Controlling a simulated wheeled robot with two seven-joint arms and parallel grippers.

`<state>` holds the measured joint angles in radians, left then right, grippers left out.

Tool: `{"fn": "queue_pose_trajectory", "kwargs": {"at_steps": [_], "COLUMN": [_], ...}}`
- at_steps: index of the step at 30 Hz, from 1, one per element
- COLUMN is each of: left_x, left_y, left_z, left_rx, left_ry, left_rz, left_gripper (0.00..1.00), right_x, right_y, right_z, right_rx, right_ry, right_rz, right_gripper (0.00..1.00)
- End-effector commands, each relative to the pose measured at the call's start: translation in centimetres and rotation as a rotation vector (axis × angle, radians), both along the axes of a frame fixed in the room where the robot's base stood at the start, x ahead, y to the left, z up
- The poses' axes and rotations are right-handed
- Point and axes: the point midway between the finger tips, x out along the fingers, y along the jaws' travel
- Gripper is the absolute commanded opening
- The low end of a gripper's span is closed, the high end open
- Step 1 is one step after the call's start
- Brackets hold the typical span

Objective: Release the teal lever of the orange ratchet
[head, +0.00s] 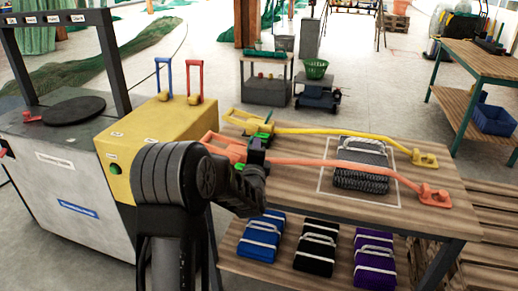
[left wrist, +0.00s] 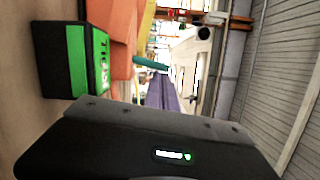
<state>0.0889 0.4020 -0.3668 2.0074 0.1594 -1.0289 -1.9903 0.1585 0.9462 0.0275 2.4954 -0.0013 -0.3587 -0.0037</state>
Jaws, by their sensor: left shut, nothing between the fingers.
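The orange ratchet (head: 225,147) lies at the left end of the wooden table, with its orange strap (head: 320,162) running right to an orange end fitting (head: 433,195). My left gripper (head: 257,147), black with green marks, is shut and empty just right of the ratchet, partly in front of it. In the left wrist view, orange ratchet parts (left wrist: 122,35) stand close beyond the green-labelled finger (left wrist: 90,60). The teal lever (left wrist: 150,63) sticks out to the right there; I cannot tell whether it touches my gripper. My right gripper is out of view.
A yellow ratchet (head: 238,119) with a yellow strap (head: 335,131) lies just behind. A grey net bundle (head: 361,165) sits in a white outline under the straps. A yellow box (head: 150,132) with blue and red levers stands left. Several packs lie on the lower shelf.

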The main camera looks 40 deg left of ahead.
Motion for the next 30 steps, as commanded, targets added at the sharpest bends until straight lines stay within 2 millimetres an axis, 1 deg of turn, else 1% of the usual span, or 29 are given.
{"fn": "queue_pose_trajectory", "kwargs": {"at_steps": [6,15,23,30], "left_x": [-0.3,-0.7,-0.7,-0.4], "left_y": [0.9,2.1,2.0,2.4], "left_z": [0.7,1.1,1.0,1.5], "left_rx": [-0.172,-0.403,-0.401,-0.400], "left_ry": [-0.063,-0.142,-0.140,-0.140], "left_rz": [0.002,0.002,0.001,0.002], "left_gripper": [0.00,0.00,0.00,0.00], "right_x": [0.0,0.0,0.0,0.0], "right_y": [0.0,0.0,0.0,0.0], "right_z": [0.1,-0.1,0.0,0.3], "right_rx": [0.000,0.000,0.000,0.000], "right_ry": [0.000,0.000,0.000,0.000], "right_rz": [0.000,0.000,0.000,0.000], "right_gripper": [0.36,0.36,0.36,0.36]}}
